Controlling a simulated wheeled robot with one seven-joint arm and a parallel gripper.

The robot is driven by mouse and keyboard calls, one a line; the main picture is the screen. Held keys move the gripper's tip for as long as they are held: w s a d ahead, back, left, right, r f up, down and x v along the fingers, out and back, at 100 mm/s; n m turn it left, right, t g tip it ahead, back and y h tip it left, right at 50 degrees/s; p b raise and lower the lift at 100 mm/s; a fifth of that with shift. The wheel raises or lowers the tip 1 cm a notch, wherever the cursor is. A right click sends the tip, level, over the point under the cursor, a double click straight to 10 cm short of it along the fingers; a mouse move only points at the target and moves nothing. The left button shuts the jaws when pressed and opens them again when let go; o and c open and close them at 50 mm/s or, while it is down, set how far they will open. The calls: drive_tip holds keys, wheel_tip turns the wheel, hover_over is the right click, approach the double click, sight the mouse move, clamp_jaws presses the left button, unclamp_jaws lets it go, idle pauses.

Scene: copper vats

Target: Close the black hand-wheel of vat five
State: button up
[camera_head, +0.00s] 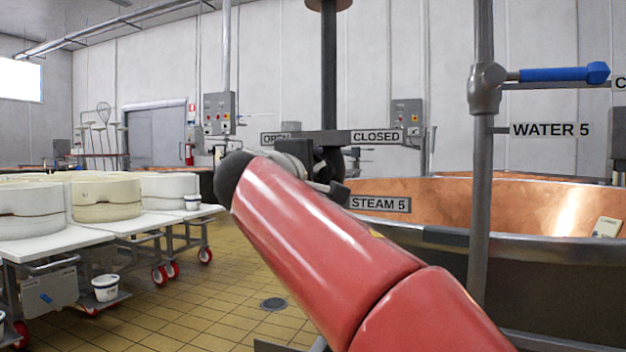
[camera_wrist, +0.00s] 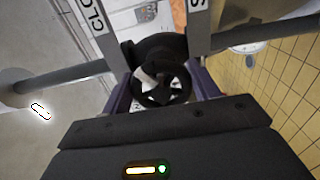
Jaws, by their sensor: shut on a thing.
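The black hand-wheel (camera_wrist: 146,90) is in the middle of the wrist view, a round rim with spokes. My gripper (camera_wrist: 164,84) has one finger on each side of it and is shut on it. In the head view my red arm hides most of the wheel, and a dark part of it (camera_head: 332,165) shows by my gripper (camera_head: 312,163). An OPEN sign (camera_head: 281,138) and a CLOSED sign (camera_head: 377,136) flank the dark vertical pipe above. The STEAM 5 sign (camera_head: 380,204) is just below. The copper vat (camera_head: 430,197) stands behind to the right.
A grey pipe (camera_head: 480,200) with a blue lever (camera_head: 565,74) and a WATER 5 sign (camera_head: 550,130) stands close on the right. White tables (camera_head: 120,224) with cheese moulds are at the left. The tiled floor (camera_head: 215,300) between is mostly clear, with a drain.

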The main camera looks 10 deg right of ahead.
drive_tip(key=shift+f, duration=0.1)
idle(0.4)
drive_tip(key=o, duration=1)
drive_tip(key=shift+c, duration=0.2)
drive_tip(key=v, duration=0.8)
